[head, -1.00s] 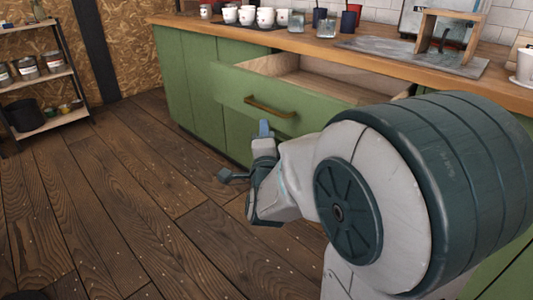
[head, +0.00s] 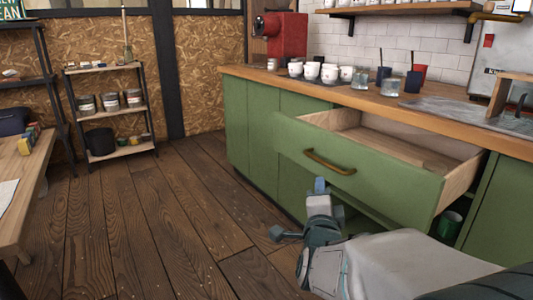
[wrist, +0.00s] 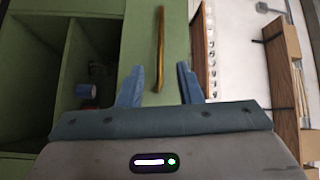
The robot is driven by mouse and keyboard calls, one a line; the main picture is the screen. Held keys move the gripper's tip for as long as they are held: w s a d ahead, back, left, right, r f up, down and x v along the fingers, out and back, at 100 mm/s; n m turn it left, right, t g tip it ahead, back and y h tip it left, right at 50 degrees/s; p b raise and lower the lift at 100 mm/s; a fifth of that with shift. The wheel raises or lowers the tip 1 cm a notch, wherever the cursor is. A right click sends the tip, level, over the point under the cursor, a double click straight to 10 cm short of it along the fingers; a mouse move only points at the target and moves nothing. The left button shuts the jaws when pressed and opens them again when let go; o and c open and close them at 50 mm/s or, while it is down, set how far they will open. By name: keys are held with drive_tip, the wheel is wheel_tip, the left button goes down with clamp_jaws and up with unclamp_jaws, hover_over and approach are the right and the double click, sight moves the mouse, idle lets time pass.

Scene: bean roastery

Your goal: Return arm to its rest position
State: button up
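My gripper (head: 299,210) is in the lower middle of the head view, in front of the green cabinet (head: 237,125). Its two fingers are spread apart with nothing between them, and they also show open in the wrist view (wrist: 160,84). The pulled-out drawer (head: 360,165) is behind it, with a brass handle (head: 330,162) on its front. The handle also shows beyond the fingertips in the wrist view (wrist: 160,48). My gripper is apart from the handle. The visible part of the drawer's inside looks empty.
The wooden counter (head: 420,118) carries several white cups (head: 312,70), glass jars (head: 361,78) and a red machine (head: 281,36). Below the drawer, a green can (head: 452,223) stands inside the cabinet. A shelf rack (head: 122,152) stands at the left wall. The floor (head: 150,225) between is clear.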

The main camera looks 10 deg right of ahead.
drive_tip(key=s+a+r+n+g+y+p, duration=0.2)
drive_tip(key=s+r+n+g+p, duration=0.25)
drive_tip(key=p, duration=0.55)
drive_tip(key=s+a+r+n+g+y+p, duration=0.1)
drive_tip(key=a+r+n+g+y+p, duration=0.15)
drive_tip(key=r+n+p, duration=0.5)
drive_tip(key=s+d+r+n+g+p, duration=0.1)
drive_tip(key=s+r+n+g+p, duration=0.5)
drive_tip(key=s+r+p, duration=0.8)
drive_tip(key=g+p, duration=0.2)
drive_tip(key=p, duration=0.3)
drive_tip(key=shift+s+d+n, duration=0.15)
drive_tip(key=shift+s+n, duration=0.15)
drive_tip(key=shift+s, duration=0.1)
drive_tip(key=shift+d, duration=0.1)
